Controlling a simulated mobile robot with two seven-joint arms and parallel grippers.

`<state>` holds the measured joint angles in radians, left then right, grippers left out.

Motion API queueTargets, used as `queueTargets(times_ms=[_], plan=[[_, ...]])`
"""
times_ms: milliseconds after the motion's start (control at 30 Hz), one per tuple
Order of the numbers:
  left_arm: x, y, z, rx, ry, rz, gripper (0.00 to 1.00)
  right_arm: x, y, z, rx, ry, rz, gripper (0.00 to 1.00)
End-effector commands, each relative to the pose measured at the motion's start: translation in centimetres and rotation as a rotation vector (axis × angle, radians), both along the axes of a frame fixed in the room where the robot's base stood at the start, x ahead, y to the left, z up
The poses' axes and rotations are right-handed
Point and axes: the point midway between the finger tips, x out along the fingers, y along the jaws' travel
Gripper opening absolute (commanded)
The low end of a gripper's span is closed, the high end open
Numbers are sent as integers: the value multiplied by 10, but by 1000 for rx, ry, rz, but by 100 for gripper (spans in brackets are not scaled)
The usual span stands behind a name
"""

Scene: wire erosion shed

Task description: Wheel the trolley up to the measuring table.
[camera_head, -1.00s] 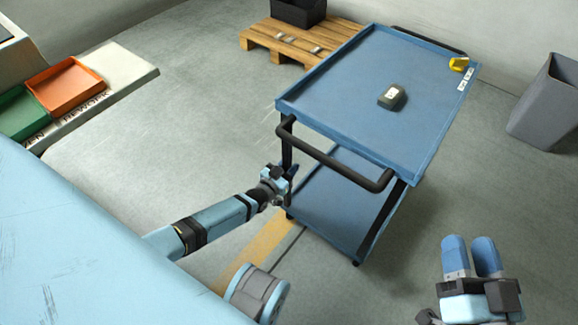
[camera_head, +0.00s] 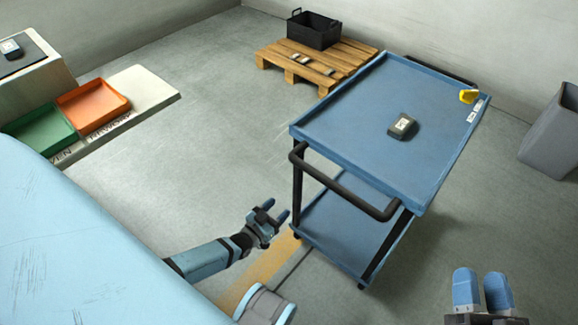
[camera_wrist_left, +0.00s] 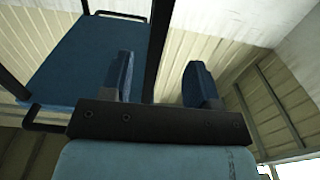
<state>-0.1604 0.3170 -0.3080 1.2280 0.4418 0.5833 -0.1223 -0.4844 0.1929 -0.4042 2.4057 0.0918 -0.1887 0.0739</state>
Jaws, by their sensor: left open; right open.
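The blue two-shelf trolley (camera_head: 370,125) stands right of centre in the head view, its black push handle (camera_head: 345,190) toward me. A dark device (camera_head: 402,126) and a yellow item (camera_head: 468,96) lie on its top shelf. My left gripper (camera_head: 278,214) is open and empty, left of and apart from the handle. The trolley also shows upper left in the left wrist view (camera_wrist_left: 85,60), beyond the open left fingers (camera_wrist_left: 160,85). My right gripper (camera_head: 482,290) is open and empty at the bottom right, apart from the trolley. I cannot tell which surface is the measuring table.
A wooden pallet (camera_head: 345,70) with a black crate (camera_head: 314,30) stands behind the trolley. A grey bin (camera_head: 553,135) is at the right. Green (camera_head: 40,130) and orange (camera_head: 92,104) trays sit on a pale surface at the left. Floor between is clear.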

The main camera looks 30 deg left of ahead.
Motion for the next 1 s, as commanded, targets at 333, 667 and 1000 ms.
queueTargets(times_ms=[333,667,1000], plan=[[-28,3,0,-1,-1,0,55,2,-4,-13,-40,58,-15,45],[-28,3,0,-1,0,0,55,2,-4,-13,-41,58,-15,45],[-28,3,-1,-1,1,0,55,2,-4,-12,-38,58,-14,45]])
